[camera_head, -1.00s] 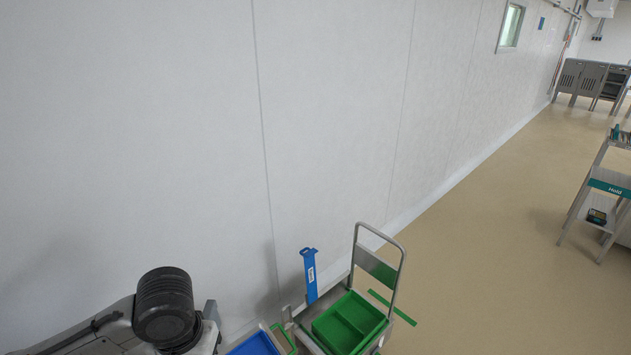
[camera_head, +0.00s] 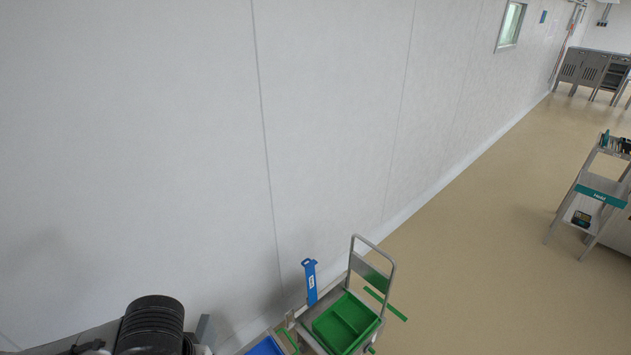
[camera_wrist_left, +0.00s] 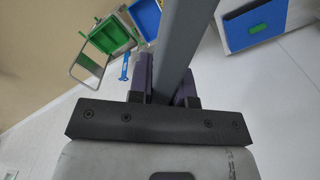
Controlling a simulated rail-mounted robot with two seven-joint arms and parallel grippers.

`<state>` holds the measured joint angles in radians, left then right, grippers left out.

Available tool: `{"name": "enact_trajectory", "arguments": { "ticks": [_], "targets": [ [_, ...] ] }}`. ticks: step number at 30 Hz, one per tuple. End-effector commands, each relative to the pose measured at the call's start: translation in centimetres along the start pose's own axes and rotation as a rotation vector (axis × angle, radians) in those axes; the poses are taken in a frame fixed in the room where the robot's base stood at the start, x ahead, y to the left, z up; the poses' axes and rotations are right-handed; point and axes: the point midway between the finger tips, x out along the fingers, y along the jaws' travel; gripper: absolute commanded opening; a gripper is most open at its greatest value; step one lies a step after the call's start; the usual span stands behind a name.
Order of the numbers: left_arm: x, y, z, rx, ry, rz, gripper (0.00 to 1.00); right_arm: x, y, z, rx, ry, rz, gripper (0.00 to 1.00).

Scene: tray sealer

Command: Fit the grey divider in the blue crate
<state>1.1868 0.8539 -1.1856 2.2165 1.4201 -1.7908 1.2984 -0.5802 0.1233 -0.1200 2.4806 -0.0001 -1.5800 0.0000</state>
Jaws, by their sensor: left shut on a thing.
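The grey divider (camera_wrist_left: 180,45) is a long flat grey bar in the left wrist view. It runs up from between the dark fingers of my left gripper (camera_wrist_left: 164,92), which is shut on it. A blue crate (camera_head: 263,347) is cut off by the bottom edge of the head view. In the left wrist view, a blue crate (camera_wrist_left: 145,18) shows left of the divider and a blue box (camera_wrist_left: 255,24) with a green tag shows right of it, both apart from it. I cannot tell which one the head view shows. My right gripper is not in view.
A cart (camera_head: 357,243) carries a green crate (camera_head: 347,322) with an inner partition. A blue upright sign (camera_head: 310,281) stands beside it against the white wall (camera_head: 330,120). A shelf rack (camera_head: 598,191) stands at right.

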Motion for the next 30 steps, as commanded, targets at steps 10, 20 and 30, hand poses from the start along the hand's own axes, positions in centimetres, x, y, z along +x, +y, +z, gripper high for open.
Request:
{"name": "enact_trajectory", "arguments": {
  "ticks": [10,20,30],
  "targets": [
    [-1.6,0.0,0.6,0.001,-0.002,0.002,0.0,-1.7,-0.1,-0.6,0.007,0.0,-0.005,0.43],
    [0.5,0.0,0.8,0.001,-0.003,0.001,0.0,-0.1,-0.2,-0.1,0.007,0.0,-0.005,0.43],
    [11.5,1.2,2.5,0.025,-0.005,0.002,0.0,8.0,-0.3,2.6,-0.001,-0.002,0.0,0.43]
  ]
}}
